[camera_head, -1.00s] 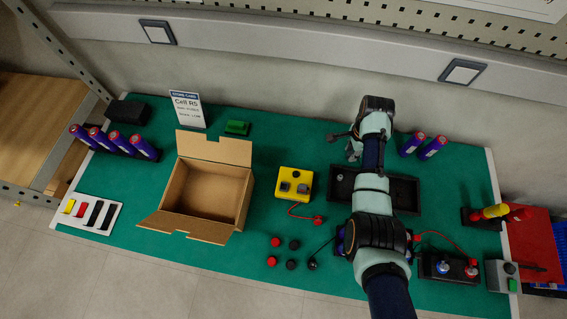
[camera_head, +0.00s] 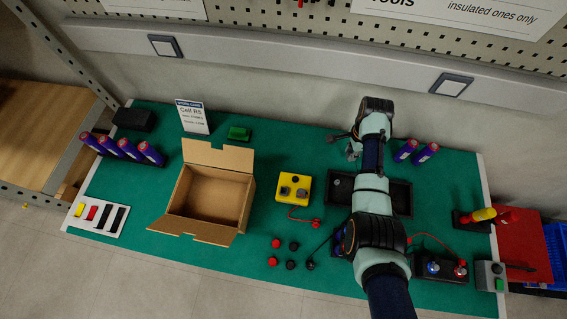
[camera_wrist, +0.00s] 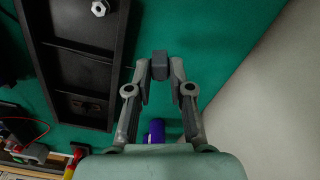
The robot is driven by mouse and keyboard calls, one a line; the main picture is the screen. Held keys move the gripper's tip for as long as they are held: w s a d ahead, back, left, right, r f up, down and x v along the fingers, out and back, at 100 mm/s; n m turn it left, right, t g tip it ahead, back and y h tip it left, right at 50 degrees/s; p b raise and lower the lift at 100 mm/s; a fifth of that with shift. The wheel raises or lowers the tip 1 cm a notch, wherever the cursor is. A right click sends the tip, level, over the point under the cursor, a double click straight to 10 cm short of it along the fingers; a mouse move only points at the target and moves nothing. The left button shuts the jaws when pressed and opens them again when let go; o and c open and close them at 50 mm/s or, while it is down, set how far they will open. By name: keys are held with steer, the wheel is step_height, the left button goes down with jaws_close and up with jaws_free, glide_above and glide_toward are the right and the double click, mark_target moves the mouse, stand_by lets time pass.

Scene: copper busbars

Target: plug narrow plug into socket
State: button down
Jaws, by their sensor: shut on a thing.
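My gripper (camera_wrist: 160,88) is shut on a small dark grey block (camera_wrist: 160,62), seen between its fingertips in the wrist view; it appears to be the narrow plug. The gripper is above the green mat, beside the black tray. In the head view my gripper (camera_head: 352,148) is small and at the tray's far edge, and the block is too small to make out. A yellow box (camera_head: 283,197) with two grey blocks and a dark round part on top stands left of the tray; I cannot tell whether it holds the socket.
The black tray (camera_wrist: 60,60) holds a hex nut (camera_wrist: 100,8) and a dark slotted piece (camera_wrist: 88,105). Purple cylinders (camera_head: 405,151) stand right of my gripper. An open cardboard box (camera_head: 208,195) is at left. A green block (camera_head: 239,133) lies behind it. The wall is close behind.

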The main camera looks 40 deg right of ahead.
stand_by(0.3)
steer(key=w+a+r+m+p, duration=0.25)
steer(key=a+p, duration=0.55)
steer(key=a, duration=0.5)
steer(key=w+a+r+m+p, duration=0.25)
steer(key=a+p, duration=0.55)
steer(key=a, duration=0.4)
steer(key=f+b, duration=0.2)
steer(key=f+n+b, duration=0.1)
steer(key=b, duration=0.1)
steer(key=shift+s+f+b, duration=0.2)
steer(key=shift+f+b, duration=0.15)
steer(key=shift+f, duration=0.05)
steer(key=shift+r+p, duration=0.3)
steer(key=shift+p, duration=0.05)
steer(key=shift+f+p, duration=0.2)
steer(key=shift+p, duration=0.1)
steer(key=shift+f+b, duration=0.4)
steer(key=shift+f, duration=0.25)
steer(key=shift+f, duration=0.15)
